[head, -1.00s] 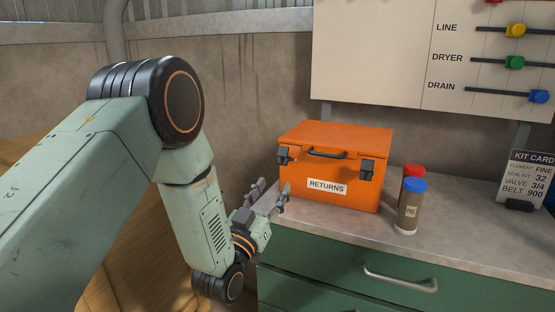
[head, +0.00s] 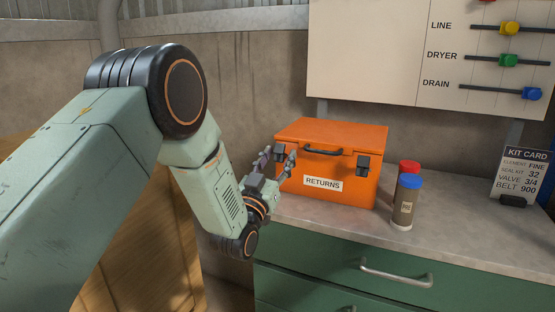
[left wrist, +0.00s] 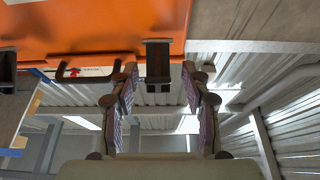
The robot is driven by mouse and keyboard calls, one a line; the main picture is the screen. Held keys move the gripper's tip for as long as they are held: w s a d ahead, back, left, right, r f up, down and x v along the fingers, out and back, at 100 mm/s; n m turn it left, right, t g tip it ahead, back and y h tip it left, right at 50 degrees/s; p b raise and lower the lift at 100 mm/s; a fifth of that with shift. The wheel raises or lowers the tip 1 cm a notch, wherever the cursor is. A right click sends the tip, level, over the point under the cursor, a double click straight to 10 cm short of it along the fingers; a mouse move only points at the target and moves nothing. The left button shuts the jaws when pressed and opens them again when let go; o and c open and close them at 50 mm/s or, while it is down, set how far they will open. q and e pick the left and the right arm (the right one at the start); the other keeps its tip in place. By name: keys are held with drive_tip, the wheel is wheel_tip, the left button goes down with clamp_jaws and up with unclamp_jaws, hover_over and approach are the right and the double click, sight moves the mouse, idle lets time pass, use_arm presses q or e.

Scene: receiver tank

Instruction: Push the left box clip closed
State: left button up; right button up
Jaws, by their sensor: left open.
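The orange box (head: 335,165) labelled RETURNS stands on the counter with its lid down. Its left clip (head: 279,152) is dark and sits at the left of the front, partly hidden by my fingers; how far it stands out is hard to tell. My left gripper (head: 277,160) is open and empty, its fingers pointing up at that clip. In the left wrist view, which is upside down, the left clip (left wrist: 158,62) shows between and just beyond the open fingertips (left wrist: 160,75). Contact cannot be told. The right clip (head: 364,165) is clear of me. My right gripper is out of view.
A black handle (head: 323,152) is on the box front. A kit card (head: 520,175) stands farther right. The counter (head: 450,225) is bare in front.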

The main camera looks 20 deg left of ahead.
use_arm(q)
drive_tip(key=shift+w+d+f, duration=0.1)
drive_tip(key=shift+w+d, duration=0.1)
drive_tip(key=shift+c, duration=0.3)
drive_tip(key=shift+s+a, duration=0.15)
drive_tip(key=c, duration=0.5)
clamp_jaws()
